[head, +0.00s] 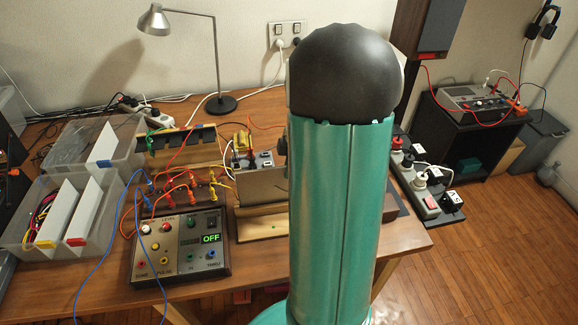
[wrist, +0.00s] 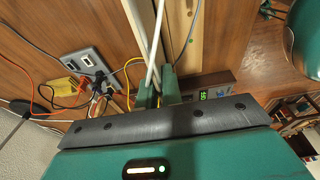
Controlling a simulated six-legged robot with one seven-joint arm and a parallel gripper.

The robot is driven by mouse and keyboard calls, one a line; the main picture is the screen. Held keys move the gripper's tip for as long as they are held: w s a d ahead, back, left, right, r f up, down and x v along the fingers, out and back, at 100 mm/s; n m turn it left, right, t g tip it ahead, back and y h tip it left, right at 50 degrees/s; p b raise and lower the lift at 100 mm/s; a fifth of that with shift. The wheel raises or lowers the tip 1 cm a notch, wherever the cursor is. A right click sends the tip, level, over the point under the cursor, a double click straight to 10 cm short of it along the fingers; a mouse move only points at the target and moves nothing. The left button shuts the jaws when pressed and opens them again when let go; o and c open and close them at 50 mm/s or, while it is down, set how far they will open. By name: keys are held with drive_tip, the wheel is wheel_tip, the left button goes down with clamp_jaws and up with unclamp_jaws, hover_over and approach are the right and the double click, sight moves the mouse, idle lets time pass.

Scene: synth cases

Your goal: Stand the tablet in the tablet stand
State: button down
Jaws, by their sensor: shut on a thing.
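The wooden tablet stand (head: 265,226) lies on the bench left of my arm; in the wrist view it is a pale grooved strip (wrist: 183,22). A grey flat panel that looks like the tablet (head: 262,187) shows upright just above and behind the stand, its right part hidden by my arm. In the wrist view the tablet (wrist: 143,48) appears nearly edge-on, with pale edges, between the green fingers of my gripper (wrist: 157,93). My gripper is shut on it. My arm hides the gripper in the head view. I cannot tell whether the tablet's lower edge touches the stand.
A control box reading OFF (head: 182,248) with colored cables stands left of the stand. A grey socket box (head: 255,160) and yellow block (head: 241,141) are behind it. A power strip (head: 424,196) lies right.

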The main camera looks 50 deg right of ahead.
drive_tip(key=shift+x, duration=0.8)
drive_tip(key=c, duration=1.5)
unclamp_jaws()
drive_tip(key=shift+s+d, duration=0.1)
drive_tip(key=shift+d, duration=0.05)
drive_tip(key=v, duration=1.3)
drive_tip(key=shift+r, duration=0.35)
drive_tip(key=a+r+m+t+h, duration=0.1)
drive_tip(key=a+r+m, duration=0.2)
drive_tip(key=a, duration=0.6)
drive_tip(key=a+r+m+h, duration=0.1)
drive_tip(key=a+r+m, duration=0.15)
drive_tip(key=a, duration=0.75)
drive_tip(key=s+a+m+t, duration=0.1)
drive_tip(key=s+a, duration=0.1)
drive_tip(key=a, duration=0.2)
drive_tip(key=s+a+m+t, duration=0.1)
drive_tip(key=s+a+m, duration=0.1)
drive_tip(key=a, duration=0.2)
drive_tip(key=s+a+m+t, duration=0.1)
drive_tip(key=s+a+m, duration=0.1)
drive_tip(key=s+a, duration=0.1)
drive_tip(key=shift+a+r+m, duration=0.15)
drive_tip(key=shift+a, duration=0.25)
drive_tip(key=shift+a+r+m, duration=0.1)
drive_tip(key=shift+a+r, duration=0.1)
drive_tip(key=shift+a, duration=0.25)
